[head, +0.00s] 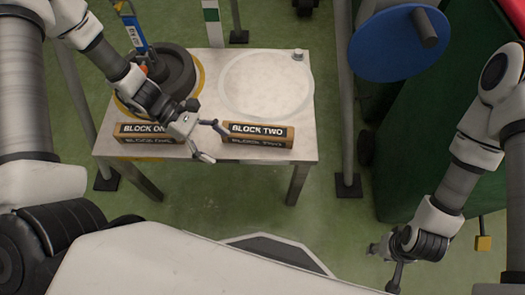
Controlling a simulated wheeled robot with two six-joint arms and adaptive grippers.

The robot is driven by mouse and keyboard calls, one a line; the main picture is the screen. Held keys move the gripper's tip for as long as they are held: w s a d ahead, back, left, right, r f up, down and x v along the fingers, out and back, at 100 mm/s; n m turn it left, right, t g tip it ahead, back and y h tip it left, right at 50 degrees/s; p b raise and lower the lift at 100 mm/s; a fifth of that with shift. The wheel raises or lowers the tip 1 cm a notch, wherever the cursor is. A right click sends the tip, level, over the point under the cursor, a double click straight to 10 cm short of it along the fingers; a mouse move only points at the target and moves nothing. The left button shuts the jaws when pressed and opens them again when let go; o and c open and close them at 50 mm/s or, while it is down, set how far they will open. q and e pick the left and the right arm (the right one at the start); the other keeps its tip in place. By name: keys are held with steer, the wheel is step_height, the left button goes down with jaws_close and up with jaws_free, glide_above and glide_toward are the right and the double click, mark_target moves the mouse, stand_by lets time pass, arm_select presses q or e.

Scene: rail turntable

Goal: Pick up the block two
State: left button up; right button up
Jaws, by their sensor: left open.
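The block two (257,135) is a brown wooden block with a black label reading "BLOCK TWO". It lies at the front edge of the pale table (220,70), right of centre. My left gripper (211,140) is open, with its fingers just left of the block's left end. One finger tip appears close to that end; I cannot tell whether it touches. A similar block one (130,132) lies to the left, partly covered by my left arm. My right gripper (390,270) hangs low at the right, away from the table; its fingers are partly out of frame.
A dark round wheel-like part (172,72) sits on a yellow-rimmed disc at the table's left. A white ring outline (266,85) with a small metal knob (297,55) is behind block two. A grey post (340,100) and blue disc (398,42) stand to the right.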

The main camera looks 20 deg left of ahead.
mark_target(248, 129)
arm_select(q)
steer(key=w+t+b, duration=0.1)
steer(key=w, duration=0.1)
steer(key=w+n+t+h+b, duration=0.1)
steer(key=w, duration=0.1)
steer(key=w+a+n+t+h+b, duration=0.1)
steer(key=w, duration=0.1)
steer(key=shift+t, duration=0.3)
steer(key=b+x, duration=0.1)
steer(key=x, duration=0.1)
steer(key=b+x, duration=0.1)
steer(key=x, duration=0.1)
steer(key=b+x, duration=0.1)
steer(key=x, duration=0.2)
steer(key=shift+w+r, duration=0.2)
steer(key=shift+w, duration=0.2)
steer(key=shift+d+r, duration=0.1)
steer(key=shift+h, duration=0.3)
steer(key=shift+c, duration=1)
steer(key=c, duration=1.3)
arm_select(e)
step_height(248, 129, down, 8)
steer(key=shift+f, duration=0.25)
